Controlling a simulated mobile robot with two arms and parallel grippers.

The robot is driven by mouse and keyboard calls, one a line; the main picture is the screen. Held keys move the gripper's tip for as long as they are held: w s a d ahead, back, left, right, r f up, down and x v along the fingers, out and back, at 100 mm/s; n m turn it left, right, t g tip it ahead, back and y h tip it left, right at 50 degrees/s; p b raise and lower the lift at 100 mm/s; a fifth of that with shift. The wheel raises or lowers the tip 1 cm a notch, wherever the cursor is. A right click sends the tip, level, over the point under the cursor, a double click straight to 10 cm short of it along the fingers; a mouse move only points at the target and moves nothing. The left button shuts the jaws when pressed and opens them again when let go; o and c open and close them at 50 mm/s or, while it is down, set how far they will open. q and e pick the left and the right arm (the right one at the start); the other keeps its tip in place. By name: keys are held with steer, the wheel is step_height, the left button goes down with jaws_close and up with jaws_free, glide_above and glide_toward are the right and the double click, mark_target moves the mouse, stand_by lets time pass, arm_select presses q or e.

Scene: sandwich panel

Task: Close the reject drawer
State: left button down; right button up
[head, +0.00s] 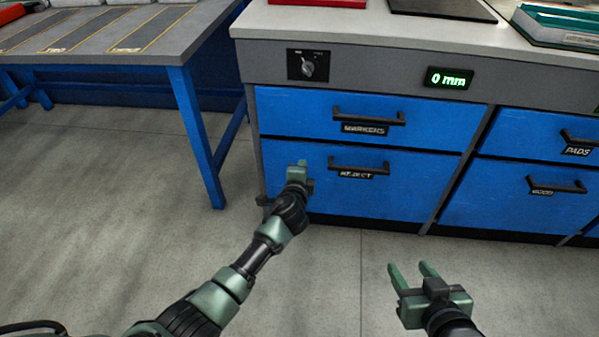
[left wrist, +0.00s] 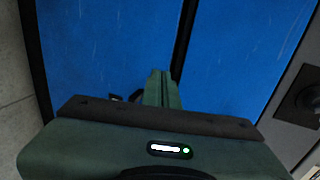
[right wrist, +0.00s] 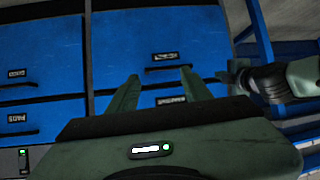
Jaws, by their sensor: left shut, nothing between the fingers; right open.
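The reject drawer (head: 395,192) is the lower left blue drawer of the cabinet, with a black handle (head: 358,168) and a REJECT label. Its front looks flush with the markers drawer (head: 290,112) above it. My left gripper (head: 298,168) is shut and empty, in front of the reject drawer's left part, left of the handle. In the left wrist view the shut fingers (left wrist: 161,88) point at the blue fronts near the dark gap; whether they touch cannot be told. My right gripper (head: 413,272) is open and empty, low in front of the cabinet; its fingers also show in the right wrist view (right wrist: 157,92).
The pads drawer (head: 520,130) and the good drawer (head: 510,190) are to the right. A panel above holds a black knob (head: 308,65) and a 0 mm display (head: 449,78). A grey table (head: 130,55) with blue legs stands left. The floor between is clear.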

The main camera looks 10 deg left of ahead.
arm_select(q)
steer(key=p+v, duration=0.1)
steer(key=v, duration=0.4)
steer(key=shift+f+p, duration=0.1)
steer(key=shift+p, duration=0.2)
arm_select(e)
steer(key=s+d+f+g+h, duration=0.1)
steer(key=s+d+f+g, duration=0.2)
steer(key=s+f+g, duration=0.2)
steer(key=s, duration=0.3)
steer(key=shift+s+f, duration=0.2)
steer(key=shift+f, duration=0.05)
